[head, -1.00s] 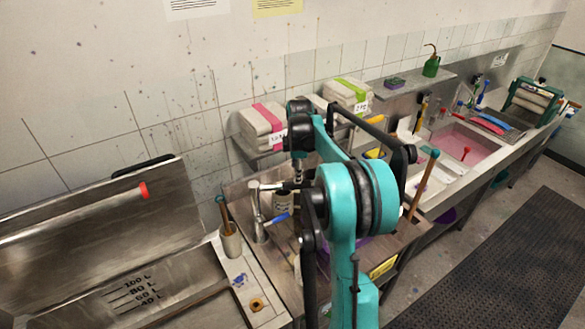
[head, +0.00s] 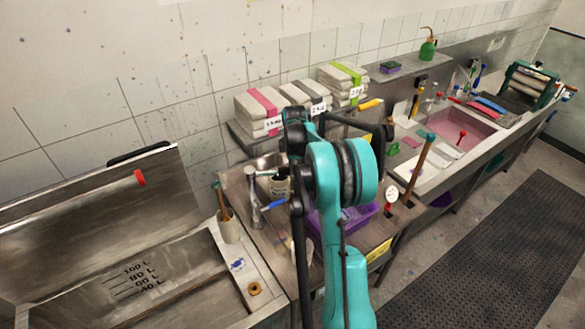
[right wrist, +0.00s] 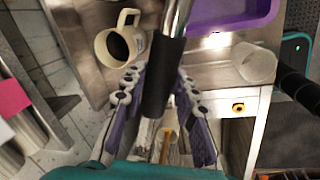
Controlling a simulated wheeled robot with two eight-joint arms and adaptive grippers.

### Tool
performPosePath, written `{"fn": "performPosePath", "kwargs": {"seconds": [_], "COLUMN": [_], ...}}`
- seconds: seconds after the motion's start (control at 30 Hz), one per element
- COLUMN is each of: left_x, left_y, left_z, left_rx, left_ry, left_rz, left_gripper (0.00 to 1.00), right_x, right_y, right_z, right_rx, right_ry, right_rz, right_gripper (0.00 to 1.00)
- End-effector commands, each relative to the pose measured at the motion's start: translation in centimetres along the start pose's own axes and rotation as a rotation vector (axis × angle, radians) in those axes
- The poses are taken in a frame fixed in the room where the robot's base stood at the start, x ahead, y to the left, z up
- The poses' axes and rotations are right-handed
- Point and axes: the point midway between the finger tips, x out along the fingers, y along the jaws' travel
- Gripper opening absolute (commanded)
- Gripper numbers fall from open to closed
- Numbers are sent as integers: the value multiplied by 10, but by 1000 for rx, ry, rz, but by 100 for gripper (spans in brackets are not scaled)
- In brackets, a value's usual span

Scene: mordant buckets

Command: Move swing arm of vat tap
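The vat tap (head: 254,202) is a chrome post with a blue lever (head: 273,205), standing on the steel counter beside the vat. In the right wrist view its swing arm appears to be the metal tube with a black sleeve (right wrist: 163,80), tilted and coming down from the top. My right gripper (right wrist: 163,75) has its two purple-padded fingers on either side of the sleeve. The pads look close to it near the tips, with a gap lower down. I cannot tell whether they press on it. In the head view my teal right arm hides this gripper. My left gripper is not in view.
A cream mug (right wrist: 120,45) with dark contents stands close left of the fingers. A clear cup (right wrist: 255,62) and a purple tray (right wrist: 235,12) are to the right. In the head view, a pot with brushes (head: 228,225) stands left of the tap, next to the open vat (head: 205,262).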

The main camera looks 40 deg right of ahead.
Motion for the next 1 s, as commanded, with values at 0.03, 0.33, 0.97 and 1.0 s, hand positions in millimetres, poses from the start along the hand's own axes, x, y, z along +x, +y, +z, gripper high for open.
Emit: {"fn": "performPosePath", "kwargs": {"seconds": [0.03, 0.33, 0.97, 1.0], "left_x": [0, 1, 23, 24], "left_y": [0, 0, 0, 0], "left_z": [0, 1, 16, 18], "left_rx": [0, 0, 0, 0], "left_ry": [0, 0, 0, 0], "left_rz": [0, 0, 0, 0], "left_gripper": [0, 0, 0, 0], "right_x": [0, 0, -10, -11], "right_y": [0, -2, -63, -67], "right_z": [0, 0, -16, -19], "right_rx": [0, 12, 418, 453], "right_ry": [0, -2, -85, -91], "right_rz": [0, 0, -1, -1], "right_gripper": [5, 0, 0, 0]}}
